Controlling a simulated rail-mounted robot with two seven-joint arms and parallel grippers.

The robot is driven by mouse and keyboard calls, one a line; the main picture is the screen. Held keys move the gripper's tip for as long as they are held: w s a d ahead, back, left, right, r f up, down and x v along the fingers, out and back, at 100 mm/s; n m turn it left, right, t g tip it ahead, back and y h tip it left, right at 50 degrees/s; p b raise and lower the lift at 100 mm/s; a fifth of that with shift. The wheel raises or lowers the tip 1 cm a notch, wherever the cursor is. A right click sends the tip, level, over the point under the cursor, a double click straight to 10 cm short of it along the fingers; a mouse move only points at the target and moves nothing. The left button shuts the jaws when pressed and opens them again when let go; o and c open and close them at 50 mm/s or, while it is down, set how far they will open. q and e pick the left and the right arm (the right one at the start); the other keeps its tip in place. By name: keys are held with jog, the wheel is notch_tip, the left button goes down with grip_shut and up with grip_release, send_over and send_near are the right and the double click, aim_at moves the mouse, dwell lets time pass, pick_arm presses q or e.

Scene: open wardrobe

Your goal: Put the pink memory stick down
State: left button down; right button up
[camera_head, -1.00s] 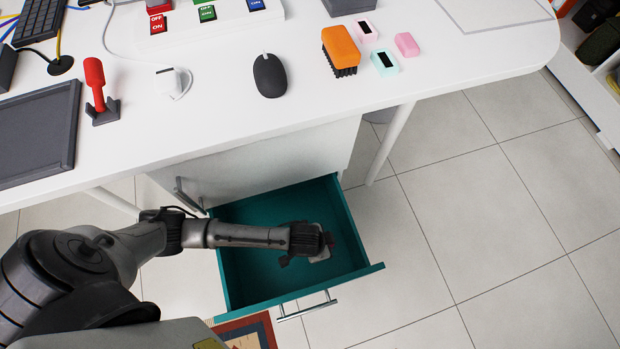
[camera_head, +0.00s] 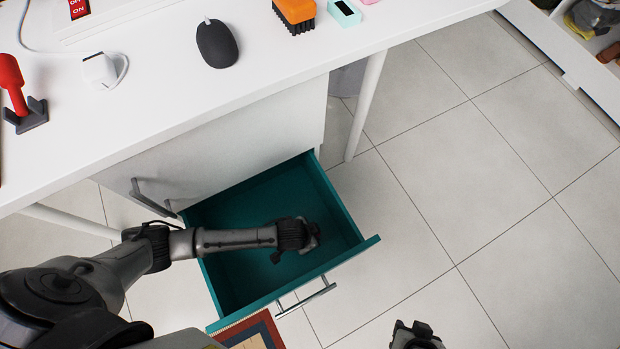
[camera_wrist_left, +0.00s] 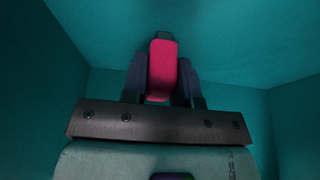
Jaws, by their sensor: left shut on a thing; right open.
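The pink memory stick (camera_wrist_left: 162,70) shows in the left wrist view, clasped between the two dark fingers of my left gripper (camera_wrist_left: 160,75). In the head view my left gripper (camera_head: 308,237) reaches down inside the open teal drawer (camera_head: 345,218); the stick is hidden there. The teal drawer walls also surround the gripper in the left wrist view (camera_wrist_left: 80,30). I cannot tell whether the stick touches the drawer floor. My right gripper (camera_head: 418,330) is at the bottom edge of the head view, open, over the floor and clear of the drawer.
The white desk (camera_head: 150,120) stands above the drawer. On it are a black mouse (camera_head: 217,43), a white plug (camera_head: 100,70), a red-handled tool in a stand (camera_head: 14,85), an orange brush (camera_head: 296,12) and a teal-edged box (camera_head: 344,13). Tiled floor (camera_head: 500,200) is clear at right.

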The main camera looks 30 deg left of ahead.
pick_arm(q)
jog(key=c, duration=0.9)
grip_release()
jog(key=shift+r, duration=0.15)
jog(key=p+v, duration=0.7)
jog(key=v, duration=0.5)
